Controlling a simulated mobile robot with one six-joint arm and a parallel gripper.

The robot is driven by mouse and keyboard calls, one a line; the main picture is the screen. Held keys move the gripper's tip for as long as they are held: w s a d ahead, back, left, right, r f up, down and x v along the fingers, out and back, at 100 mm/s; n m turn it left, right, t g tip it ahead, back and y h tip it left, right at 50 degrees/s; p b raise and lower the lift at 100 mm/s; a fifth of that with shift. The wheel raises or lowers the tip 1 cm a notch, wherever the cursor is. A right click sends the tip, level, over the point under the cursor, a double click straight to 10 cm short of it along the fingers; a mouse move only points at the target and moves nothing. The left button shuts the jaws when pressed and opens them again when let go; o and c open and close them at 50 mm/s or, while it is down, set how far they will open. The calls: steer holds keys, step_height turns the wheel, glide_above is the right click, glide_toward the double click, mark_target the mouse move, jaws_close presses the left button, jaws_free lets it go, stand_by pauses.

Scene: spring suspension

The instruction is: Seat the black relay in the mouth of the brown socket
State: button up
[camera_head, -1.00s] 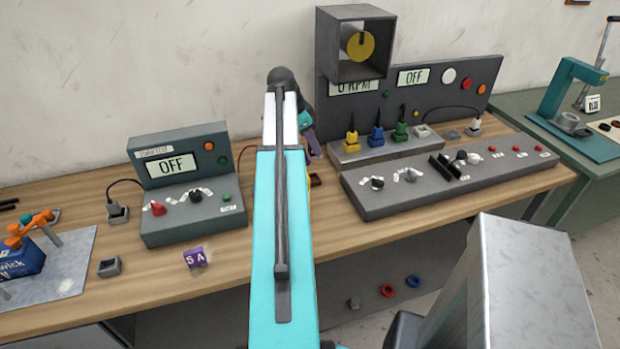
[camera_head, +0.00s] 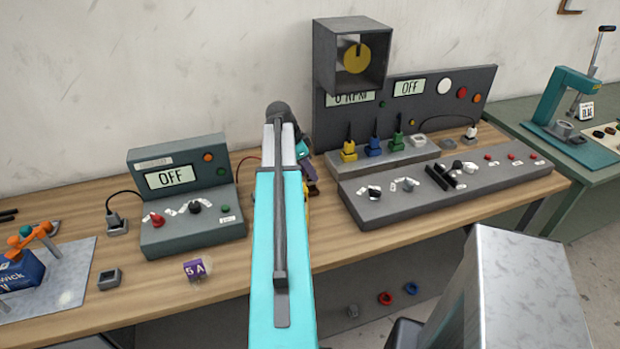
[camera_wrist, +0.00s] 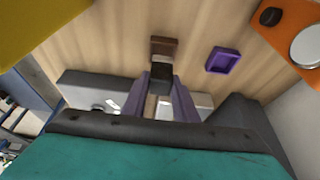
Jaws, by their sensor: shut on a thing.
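My gripper (camera_wrist: 165,98), with purple fingers, is shut on the black relay (camera_wrist: 160,74) in the wrist view. The relay sticks out past the fingertips toward the brown socket (camera_wrist: 164,46). The socket lies on the wooden bench, just above the relay in that view. A pale strip shows between them. I cannot tell whether the relay touches the socket. In the head view my gripper (camera_head: 308,178) is low over the bench between the two grey consoles, mostly behind my arm. The relay and socket cannot be made out there.
A purple tray (camera_wrist: 222,60) lies right of the socket in the wrist view. The left console (camera_head: 190,215) and right control panel (camera_head: 440,192) flank my gripper. A purple "5A" block (camera_head: 197,268) and small grey socket (camera_head: 109,279) sit near the front edge.

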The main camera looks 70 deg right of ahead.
mark_target(310, 179)
steer(key=shift+f+p, duration=0.6)
steer(key=shift+f, duration=1.25)
steer(key=shift+f, duration=0.1)
steer(key=o, duration=1.1)
steer(key=shift+c, duration=0.2)
steer(key=shift+r, duration=0.2)
steer(key=b+v, duration=0.3)
steer(key=v, duration=0.9)
